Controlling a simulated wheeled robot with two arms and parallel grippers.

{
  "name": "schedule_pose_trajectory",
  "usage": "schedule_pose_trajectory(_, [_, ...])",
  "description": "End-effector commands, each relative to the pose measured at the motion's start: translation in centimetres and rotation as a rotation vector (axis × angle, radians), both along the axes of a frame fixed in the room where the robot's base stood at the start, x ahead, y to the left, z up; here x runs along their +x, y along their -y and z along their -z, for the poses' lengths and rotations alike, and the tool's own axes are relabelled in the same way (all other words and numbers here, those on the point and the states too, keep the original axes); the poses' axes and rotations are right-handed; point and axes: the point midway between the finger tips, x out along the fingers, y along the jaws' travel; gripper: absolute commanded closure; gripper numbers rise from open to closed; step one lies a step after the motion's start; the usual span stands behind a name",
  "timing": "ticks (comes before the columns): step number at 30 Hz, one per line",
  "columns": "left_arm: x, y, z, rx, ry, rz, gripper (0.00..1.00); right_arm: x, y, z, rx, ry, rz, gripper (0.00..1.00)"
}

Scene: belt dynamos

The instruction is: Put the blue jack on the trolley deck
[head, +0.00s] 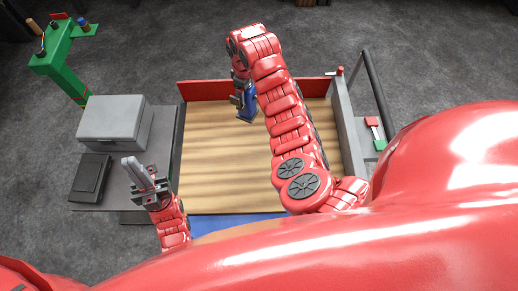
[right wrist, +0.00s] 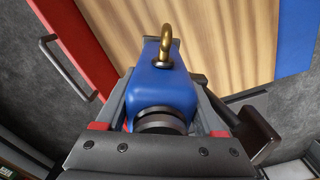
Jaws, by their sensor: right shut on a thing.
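The blue jack (head: 250,105), with a brass hook-shaped loop at one end, is held in my right gripper (head: 240,92) over the far part of the wooden trolley deck (head: 210,150). In the right wrist view the jack (right wrist: 165,88) sits between both fingers, with a dark collar near the palm. The deck's planks (right wrist: 235,40) show beyond it. I cannot tell whether the jack touches the deck. My left gripper (head: 134,170) is empty over the grey side surface left of the deck. Its fingers look close together, but the gap is unclear.
The deck has a red back board (head: 220,90) and a blue front edge (head: 210,224). A grey case (head: 112,122) and a dark flat box (head: 90,178) lie to the left. A green stand (head: 58,60) is at the far left. A dark rail (head: 378,95) runs along the right. Most of the deck is bare.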

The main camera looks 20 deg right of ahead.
Motion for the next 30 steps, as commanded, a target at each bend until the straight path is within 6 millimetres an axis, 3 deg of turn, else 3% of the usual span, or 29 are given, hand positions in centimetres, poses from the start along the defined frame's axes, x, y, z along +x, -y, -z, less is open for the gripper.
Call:
schedule_pose_trajectory(9, [0.0,0.0,-0.3,0.0,0.0,0.0,1.0,-7.7,-2.7,5.3,-0.002,-0.002,-0.263,1.0])
schedule_pose_trajectory(18, [0.0,0.0,-0.4,0.0,0.0,0.0,1.0,-13.9,-4.8,8.1,-0.001,0.002,-0.438,1.0])
schedule_pose_trajectory(23, [0.0,0.0,-0.4,0.0,0.0,0.0,1.0,-15.0,-4.9,8.6,0.0,0.001,-0.469,1.0])
schedule_pose_trajectory(30, [0.0,0.0,0.7,0.0,0.0,0.0,1.0,-12.2,-1.8,9.1,0.001,0.007,-0.469,1.0])
